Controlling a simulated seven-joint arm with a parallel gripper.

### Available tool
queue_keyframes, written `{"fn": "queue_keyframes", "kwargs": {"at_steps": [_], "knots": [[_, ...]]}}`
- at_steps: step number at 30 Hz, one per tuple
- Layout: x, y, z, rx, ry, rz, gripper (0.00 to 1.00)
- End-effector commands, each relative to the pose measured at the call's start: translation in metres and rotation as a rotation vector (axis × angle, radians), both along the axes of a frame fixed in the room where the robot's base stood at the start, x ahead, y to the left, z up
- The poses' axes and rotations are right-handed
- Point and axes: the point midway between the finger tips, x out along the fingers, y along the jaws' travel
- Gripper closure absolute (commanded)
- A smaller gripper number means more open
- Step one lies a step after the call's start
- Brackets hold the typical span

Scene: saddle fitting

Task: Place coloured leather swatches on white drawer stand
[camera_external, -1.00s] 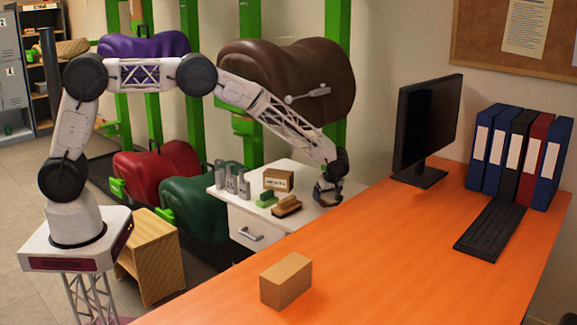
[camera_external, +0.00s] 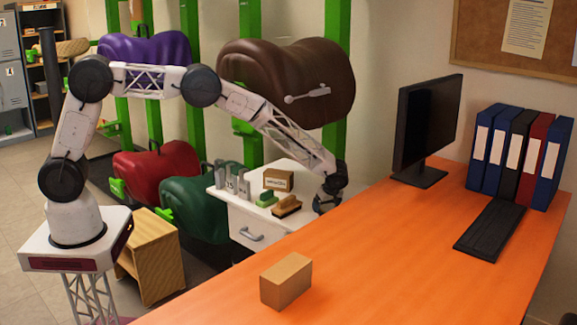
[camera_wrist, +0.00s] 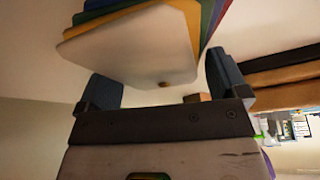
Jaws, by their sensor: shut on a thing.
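The coloured leather swatches (camera_wrist: 135,45) show in the wrist view as a fanned stack, with a cream one facing the camera and yellow, green, blue and red edges behind it. My gripper (camera_wrist: 163,80) has a finger on each side of the stack and is shut on it. In the external view my gripper (camera_external: 328,196) is low at the right end of the white drawer stand (camera_external: 268,226), near the orange desk's far edge. The swatches cannot be made out there, and whether they touch the stand is hidden.
On the stand are grey numbered blocks (camera_external: 232,181), a small cardboard box (camera_external: 278,180), a green block (camera_external: 266,198) and a brown brush (camera_external: 287,206). The brown saddle (camera_external: 285,80) hangs above. The monitor (camera_external: 428,125) stands to the right on the orange desk (camera_external: 390,255).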

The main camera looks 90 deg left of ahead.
Motion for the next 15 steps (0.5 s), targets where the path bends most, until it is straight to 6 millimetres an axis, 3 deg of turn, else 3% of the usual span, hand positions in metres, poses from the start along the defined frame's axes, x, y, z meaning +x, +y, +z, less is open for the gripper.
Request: {"fn": "queue_keyframes", "kwargs": {"at_steps": [12,13,15], "knots": [[0.0006,0.0001,-0.0019,0.001,-0.001,0.001,0.38],[0.0006,0.0001,-0.0022,0.001,-0.001,0.001,0.06],[0.0006,0.0001,-0.0019,0.001,-0.001,0.001,0.00]]}}
